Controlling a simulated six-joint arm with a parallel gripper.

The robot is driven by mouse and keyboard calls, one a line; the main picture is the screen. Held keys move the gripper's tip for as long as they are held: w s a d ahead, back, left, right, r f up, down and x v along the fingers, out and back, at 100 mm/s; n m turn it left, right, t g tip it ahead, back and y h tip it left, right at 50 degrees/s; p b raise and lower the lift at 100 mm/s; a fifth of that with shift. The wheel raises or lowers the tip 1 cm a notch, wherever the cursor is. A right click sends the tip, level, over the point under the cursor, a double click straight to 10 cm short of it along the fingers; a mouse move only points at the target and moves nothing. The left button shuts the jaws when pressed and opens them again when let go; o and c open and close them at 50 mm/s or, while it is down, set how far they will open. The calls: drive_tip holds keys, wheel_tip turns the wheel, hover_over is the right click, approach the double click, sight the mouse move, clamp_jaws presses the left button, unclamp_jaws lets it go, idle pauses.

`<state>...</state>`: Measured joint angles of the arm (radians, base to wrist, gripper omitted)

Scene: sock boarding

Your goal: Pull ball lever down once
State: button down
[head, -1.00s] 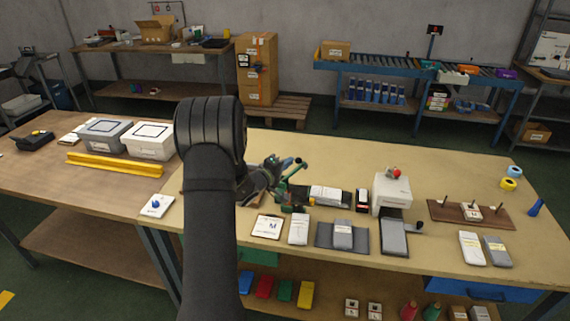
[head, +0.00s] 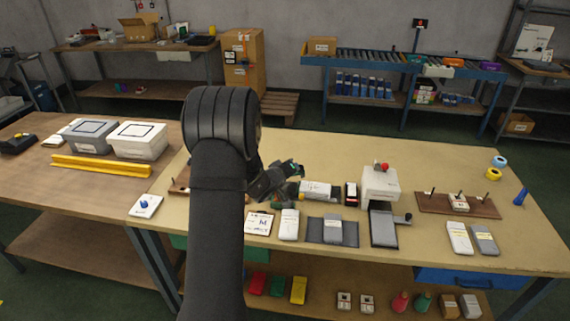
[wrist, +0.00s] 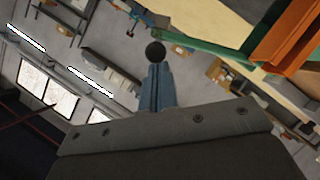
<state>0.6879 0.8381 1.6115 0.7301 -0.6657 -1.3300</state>
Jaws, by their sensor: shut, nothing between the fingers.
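My gripper (head: 294,169) is over the near table, just left of the white press-like box, with its jaws shut and empty. In the wrist view its shut bluish-grey fingers (wrist: 157,88) point at a black ball (wrist: 155,52), which shows right at their tips. I cannot tell whether they touch it. A green bar (wrist: 205,48) runs beside the ball toward the right. In the head view the green device under my gripper is mostly hidden by it, and the ball cannot be made out there.
The white box (head: 380,187) with a red knob and a side handle stands to the right. A brown peg board (head: 458,205) is farther right. The back of the table is clear.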

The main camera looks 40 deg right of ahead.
sight(302, 175)
drive_tip(key=f, duration=0.1)
drive_tip(key=s+d+m+y, duration=0.1)
drive_tip(key=f+m+t, duration=0.1)
drive_tip(key=shift+s+d+f+y, duration=0.25)
drive_tip(key=shift+s+f+y, duration=0.05)
drive_tip(key=shift+s+f+m, duration=0.25)
drive_tip(key=shift+f+m, duration=0.15)
drive_tip(key=shift+f, duration=0.05)
drive_tip(key=shift+s+d+f, duration=0.1)
drive_tip(key=shift+s+f, duration=0.3)
drive_tip(key=shift+f, duration=0.45)
idle(0.8)
idle(0.5)
drive_tip(key=s+a+r, duration=0.3)
drive_tip(key=a+r, duration=0.6)
drive_tip(key=a, duration=0.1)
drive_tip(key=shift+a+r+t, duration=0.3)
